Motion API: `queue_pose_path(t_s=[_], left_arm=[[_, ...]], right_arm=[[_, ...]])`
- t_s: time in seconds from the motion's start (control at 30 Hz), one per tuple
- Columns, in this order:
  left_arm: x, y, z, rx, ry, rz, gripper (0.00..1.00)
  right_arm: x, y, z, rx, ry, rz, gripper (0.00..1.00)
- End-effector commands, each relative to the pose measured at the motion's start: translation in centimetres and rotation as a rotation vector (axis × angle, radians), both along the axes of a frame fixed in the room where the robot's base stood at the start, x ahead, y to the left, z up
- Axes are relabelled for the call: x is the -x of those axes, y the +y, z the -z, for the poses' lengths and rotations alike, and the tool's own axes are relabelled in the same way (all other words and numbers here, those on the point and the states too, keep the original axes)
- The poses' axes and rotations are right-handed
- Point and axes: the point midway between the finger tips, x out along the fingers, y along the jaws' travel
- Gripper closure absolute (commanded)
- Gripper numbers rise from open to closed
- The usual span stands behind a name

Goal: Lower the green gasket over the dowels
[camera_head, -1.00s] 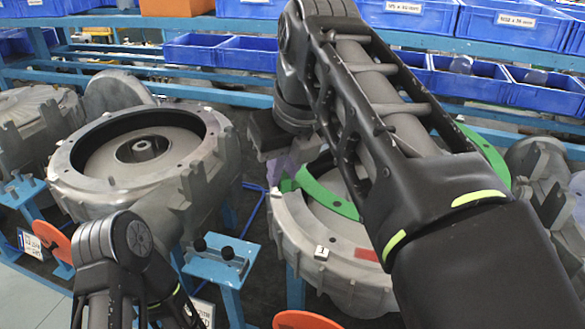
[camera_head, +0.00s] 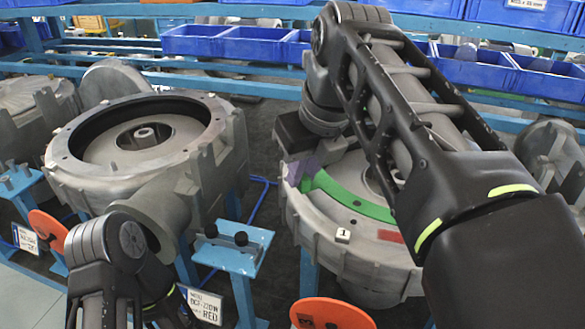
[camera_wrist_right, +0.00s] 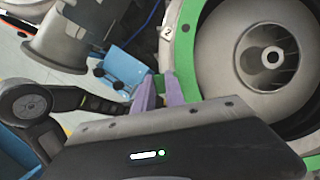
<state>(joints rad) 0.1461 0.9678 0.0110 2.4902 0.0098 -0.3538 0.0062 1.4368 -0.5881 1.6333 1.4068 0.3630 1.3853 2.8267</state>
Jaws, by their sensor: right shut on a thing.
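The green gasket (camera_head: 350,198) is a flat ring, partly hidden by my right arm in the head view. It lies on or just above the rim of the round grey housing (camera_head: 300,222); I cannot tell if it touches. In the wrist view the gasket (camera_wrist_right: 183,52) runs around the housing's opening, just inside its grey rim (camera_wrist_right: 168,60). My right gripper (camera_head: 301,171) has purple fingers, shut on the gasket's edge at the housing's left side; they also show in the wrist view (camera_wrist_right: 158,84). I cannot make out the dowels. My left gripper is out of view.
A second open housing (camera_head: 72,165) stands to the left. A blue stand with black knobs (camera_head: 225,250) is between them. Tags marked 1 (camera_head: 343,235) and 2 (camera_wrist_right: 167,31) sit on the right housing. Blue bins (camera_head: 480,68) line the shelf behind.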

Motion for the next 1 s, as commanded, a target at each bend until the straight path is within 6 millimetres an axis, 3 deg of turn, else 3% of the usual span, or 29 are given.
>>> queue_pose_path(t_s=[0.7,1.0], left_arm=[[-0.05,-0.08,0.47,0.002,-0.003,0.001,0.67],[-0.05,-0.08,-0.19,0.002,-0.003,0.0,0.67]], right_arm=[[-0.09,-0.67,0.63,0.0,0.0,0.0,1.0],[-0.22,-0.63,0.48,0.001,0.001,0.0,1.0]])
